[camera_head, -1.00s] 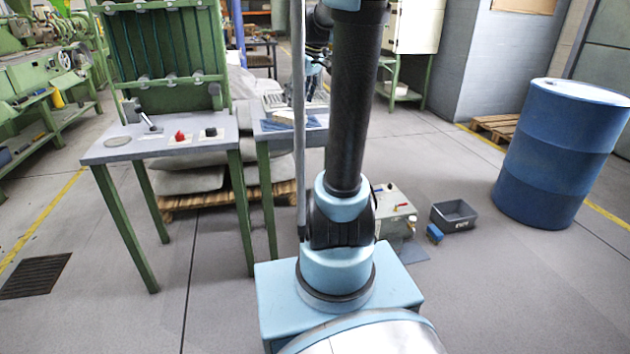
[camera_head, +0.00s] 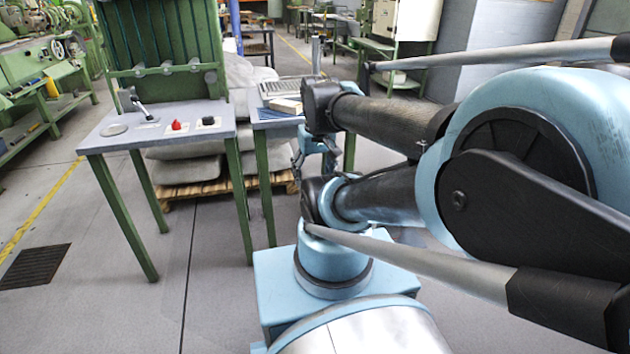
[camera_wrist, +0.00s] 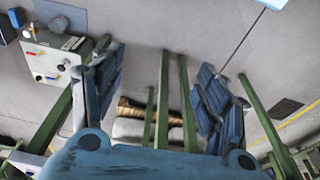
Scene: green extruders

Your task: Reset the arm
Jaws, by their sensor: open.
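My arm is folded, with its large elbow links filling the right side of the head view. My gripper (camera_head: 314,160) hangs pointing down in front of the small side table, partly hidden by my arm. In the wrist view my gripper (camera_wrist: 160,95) shows two blue finger pads spread wide apart, with nothing between them but floor and green table legs behind. It is open and empty.
The green-legged workbench (camera_head: 190,138) with a lever, red knob and black knob stands left. The side table (camera_head: 274,122) carries a keyboard and blue item. Stacked sacks (camera_head: 185,170) lie on a pallet.

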